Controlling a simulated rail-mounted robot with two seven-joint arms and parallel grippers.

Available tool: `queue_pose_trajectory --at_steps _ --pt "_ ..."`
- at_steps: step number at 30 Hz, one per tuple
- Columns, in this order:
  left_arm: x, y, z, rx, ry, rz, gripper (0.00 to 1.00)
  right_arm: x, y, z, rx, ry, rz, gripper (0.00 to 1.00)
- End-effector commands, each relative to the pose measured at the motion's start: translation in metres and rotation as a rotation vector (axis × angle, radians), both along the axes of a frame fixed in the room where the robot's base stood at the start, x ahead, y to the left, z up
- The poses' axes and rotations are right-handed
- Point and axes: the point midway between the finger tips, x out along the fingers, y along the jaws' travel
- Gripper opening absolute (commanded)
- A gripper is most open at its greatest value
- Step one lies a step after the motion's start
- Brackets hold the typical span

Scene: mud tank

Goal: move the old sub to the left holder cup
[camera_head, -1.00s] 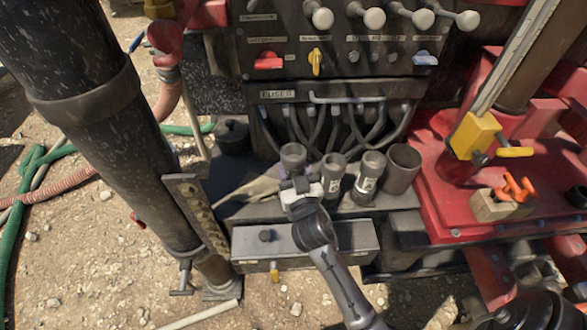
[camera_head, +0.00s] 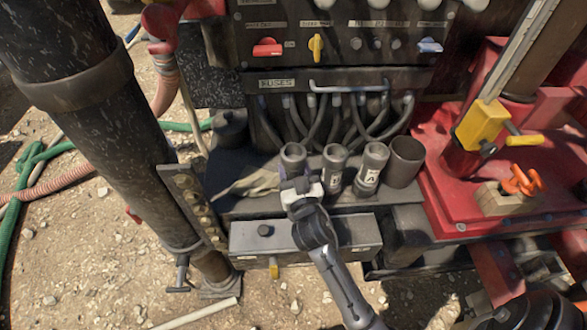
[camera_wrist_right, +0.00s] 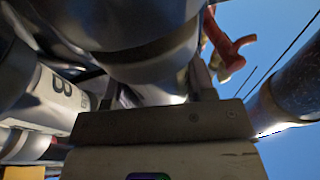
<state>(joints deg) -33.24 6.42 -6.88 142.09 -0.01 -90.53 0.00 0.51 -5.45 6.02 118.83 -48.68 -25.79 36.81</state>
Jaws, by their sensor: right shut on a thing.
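My right gripper (camera_head: 302,188) is shut on a dark grey cylinder, which I take to be the old sub (camera_head: 293,158). It stands upright at the left end of a row on the dark ledge. In the right wrist view the sub (camera_wrist_right: 140,50) fills the top middle between the fingers. The left holder cup cannot be told apart below the sub; my gripper and arm cover that spot. I cannot tell whether the sub's foot is seated. My left gripper is not in view.
Close to the right stand two labelled cylinders (camera_head: 334,168) (camera_head: 371,168) and a wider dark open cup (camera_head: 404,163). A grey box (camera_head: 350,235) sits in front. Hoses and the fuse panel (camera_head: 350,80) are behind. A thick dark pipe (camera_head: 85,110) rises at left.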

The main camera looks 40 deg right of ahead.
Motion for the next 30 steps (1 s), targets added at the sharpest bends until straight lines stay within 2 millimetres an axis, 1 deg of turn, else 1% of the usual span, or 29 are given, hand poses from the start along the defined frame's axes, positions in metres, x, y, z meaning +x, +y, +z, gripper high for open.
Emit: queue_pose_trajectory --at_steps 1,14,30 --pt "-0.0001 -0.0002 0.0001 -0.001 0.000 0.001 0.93 0.0000 0.0002 0.0031 -0.003 -0.008 0.001 0.00" --pt "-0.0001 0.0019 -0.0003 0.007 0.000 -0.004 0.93 0.0001 0.0002 0.0028 -0.003 -0.008 0.001 0.00" --pt "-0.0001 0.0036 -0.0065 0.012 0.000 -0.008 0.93 0.0000 0.0002 -0.0049 -0.002 -0.008 0.001 0.00"
